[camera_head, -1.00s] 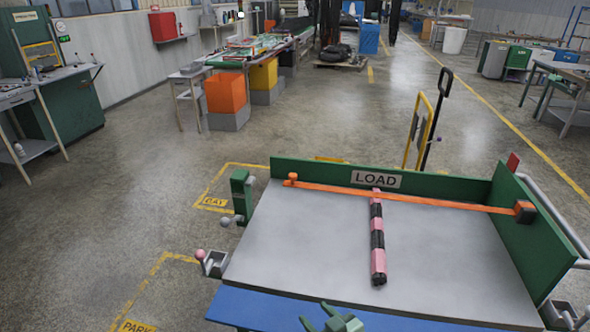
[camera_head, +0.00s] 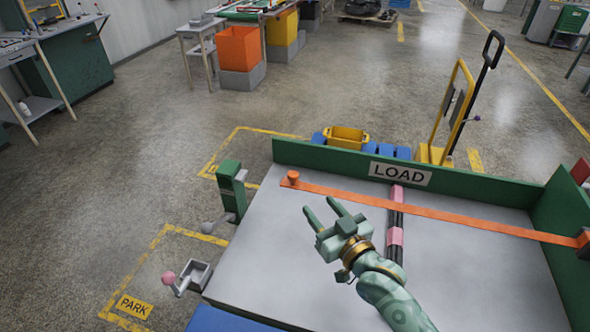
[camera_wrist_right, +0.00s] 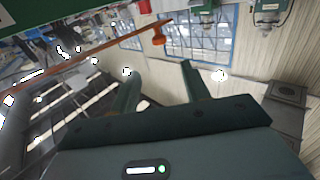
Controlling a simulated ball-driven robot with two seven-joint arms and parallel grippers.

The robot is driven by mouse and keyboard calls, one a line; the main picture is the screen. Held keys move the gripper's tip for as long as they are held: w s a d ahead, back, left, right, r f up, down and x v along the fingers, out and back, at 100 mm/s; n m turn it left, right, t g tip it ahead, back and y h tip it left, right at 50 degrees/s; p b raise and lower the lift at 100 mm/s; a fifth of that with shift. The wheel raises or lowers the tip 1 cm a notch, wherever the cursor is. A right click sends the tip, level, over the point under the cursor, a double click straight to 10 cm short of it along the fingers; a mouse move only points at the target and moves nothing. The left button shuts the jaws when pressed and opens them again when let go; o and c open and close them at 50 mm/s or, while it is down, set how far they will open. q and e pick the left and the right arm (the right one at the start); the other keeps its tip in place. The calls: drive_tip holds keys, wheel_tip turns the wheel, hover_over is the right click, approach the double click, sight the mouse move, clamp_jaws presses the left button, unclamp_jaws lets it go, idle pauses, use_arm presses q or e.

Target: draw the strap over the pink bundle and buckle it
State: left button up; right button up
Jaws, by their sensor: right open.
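The orange strap (camera_head: 460,219) runs from a knobbed left end (camera_head: 291,179) to a dark block (camera_head: 584,243) on the right green wall. It crosses over the pink bundle (camera_head: 395,237), a pink-and-black banded length on the grey bed; whether they touch I cannot tell. A green post (camera_head: 231,187) with a grey lever stands left of the bed and may be the buckle. My right gripper (camera_head: 320,207) is open and empty, in front of the strap's knobbed end, and its arm covers the bundle's near part. The right wrist view shows the strap (camera_wrist_right: 95,58) beyond the open fingers (camera_wrist_right: 158,85).
A green back wall with a LOAD sign (camera_head: 400,174) and a right side wall edge the bed (camera_head: 270,255). A grey bracket with a pink-knobbed lever (camera_head: 188,277) sits at the left front corner. A yellow bin (camera_head: 347,137) and a hand truck (camera_head: 455,115) stand behind.

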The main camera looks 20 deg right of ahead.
sight(296, 178)
drive_tip(key=w+b, duration=0.1)
drive_tip(key=w, duration=0.3)
drive_tip(key=w+a+b, duration=0.1)
drive_tip(key=w, duration=0.3)
drive_tip(key=w+a+b, duration=0.1)
drive_tip(key=w, duration=0.3)
drive_tip(key=shift+w+a+f, duration=0.2)
drive_tip(key=shift+w+a, duration=0.05)
drive_tip(key=shift+w, duration=0.15)
drive_tip(key=shift+w+a+r, duration=0.1)
drive_tip(key=shift+w, duration=0.35)
drive_tip(key=shift+c, duration=0.3)
